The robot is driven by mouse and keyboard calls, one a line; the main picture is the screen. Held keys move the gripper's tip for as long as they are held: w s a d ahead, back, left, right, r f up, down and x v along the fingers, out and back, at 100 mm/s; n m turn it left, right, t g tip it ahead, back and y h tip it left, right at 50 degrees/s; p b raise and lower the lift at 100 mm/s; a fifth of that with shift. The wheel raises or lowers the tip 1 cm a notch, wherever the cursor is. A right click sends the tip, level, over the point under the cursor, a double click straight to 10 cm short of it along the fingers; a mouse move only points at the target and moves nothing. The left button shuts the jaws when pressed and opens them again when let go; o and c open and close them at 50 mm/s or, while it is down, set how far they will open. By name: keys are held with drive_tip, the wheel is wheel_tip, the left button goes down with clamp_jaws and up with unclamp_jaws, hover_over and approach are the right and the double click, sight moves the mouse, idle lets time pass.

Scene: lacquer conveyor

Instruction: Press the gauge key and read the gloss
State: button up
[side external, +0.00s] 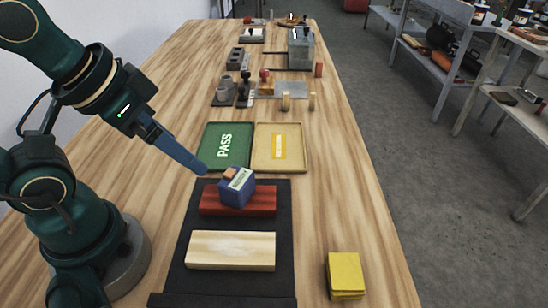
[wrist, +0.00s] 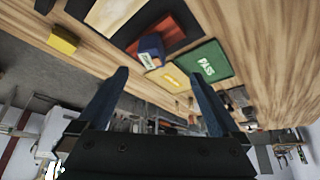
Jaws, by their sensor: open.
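The blue gauge (side external: 237,191) sits on the dark red panel (side external: 264,201), with a pale display strip and a small orange-brown key (side external: 230,173) on its top. The reading is too small to make out. In the wrist view the gauge (wrist: 151,44) shows ahead of the fingers, with the red panel (wrist: 178,27) behind it. My gripper (side external: 203,169) is above and to the left of the gauge, apart from it. Its two blue fingers (wrist: 158,76) are spread and empty in the wrist view.
A pale wood panel (side external: 230,250) lies on the same black conveyor belt (side external: 283,222). Beyond the belt are a green PASS tray (side external: 211,160) and a yellow tray (side external: 264,166). A yellow block (side external: 345,275) stands at the front right. Stamps and small pegs stand farther back.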

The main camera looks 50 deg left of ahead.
clamp_jaws()
idle(0.3)
idle(1.6)
